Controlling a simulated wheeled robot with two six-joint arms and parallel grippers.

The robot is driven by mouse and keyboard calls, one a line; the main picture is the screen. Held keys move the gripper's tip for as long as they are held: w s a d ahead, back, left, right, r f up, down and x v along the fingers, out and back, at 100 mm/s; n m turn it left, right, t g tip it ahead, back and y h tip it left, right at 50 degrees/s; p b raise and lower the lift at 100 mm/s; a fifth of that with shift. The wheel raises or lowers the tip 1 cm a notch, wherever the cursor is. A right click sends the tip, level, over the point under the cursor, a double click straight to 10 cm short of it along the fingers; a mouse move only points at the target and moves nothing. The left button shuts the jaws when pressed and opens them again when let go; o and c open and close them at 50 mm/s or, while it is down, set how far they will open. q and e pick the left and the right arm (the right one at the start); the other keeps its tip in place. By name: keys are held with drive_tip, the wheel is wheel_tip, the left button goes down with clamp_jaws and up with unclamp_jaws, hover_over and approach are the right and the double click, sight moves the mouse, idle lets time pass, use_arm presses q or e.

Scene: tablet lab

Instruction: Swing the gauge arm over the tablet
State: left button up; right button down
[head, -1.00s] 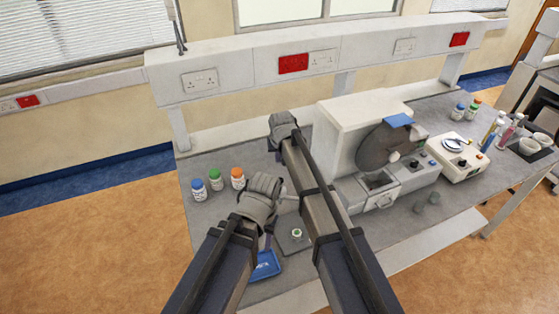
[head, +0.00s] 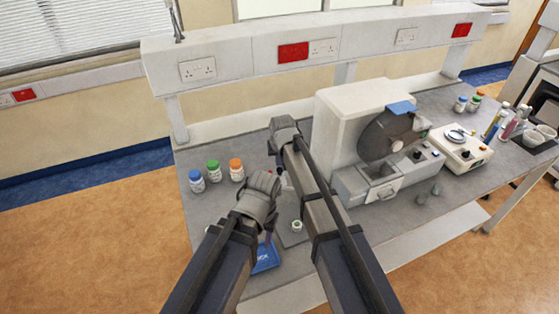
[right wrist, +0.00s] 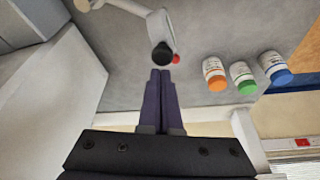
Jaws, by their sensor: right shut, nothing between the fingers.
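The gauge arm (right wrist: 158,25) shows in the right wrist view as a pale bar with a black round knob (right wrist: 161,54) and a small red part beside it. My right gripper (right wrist: 160,72) is shut and empty, its purple fingertips just short of the knob; I cannot tell whether they touch. In the head view my right gripper (head: 279,158) points down over the bench, and my arms hide most of the gauge. A small round pale piece with a green centre (head: 297,226), perhaps the tablet, sits on a grey plate. My left gripper (head: 267,239) hangs near the blue tray, its jaw opening unclear.
Blue (head: 196,181), green (head: 214,171) and orange (head: 236,170) capped bottles stand on the left of the bench. A blue tray (head: 266,258) lies at the front edge. A large pale machine (head: 340,125) stands right of my right gripper. A balance (head: 462,150) is farther right.

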drive_tip(key=shift+s+n, duration=0.3)
drive_tip(key=shift+s+a, duration=0.15)
drive_tip(key=shift+s, duration=0.1)
drive_tip(key=s+d+n+g+y, duration=0.2)
drive_tip(key=s+d+n, duration=0.3)
drive_tip(key=s+n, duration=0.7)
drive_tip(key=shift+s+d+n+g+y, duration=0.2)
drive_tip(key=shift+s+n+g+y, duration=0.15)
drive_tip(key=shift+y, duration=0.35)
drive_tip(key=shift+d, duration=0.1)
drive_tip(key=shift+w, duration=0.1)
idle(0.4)
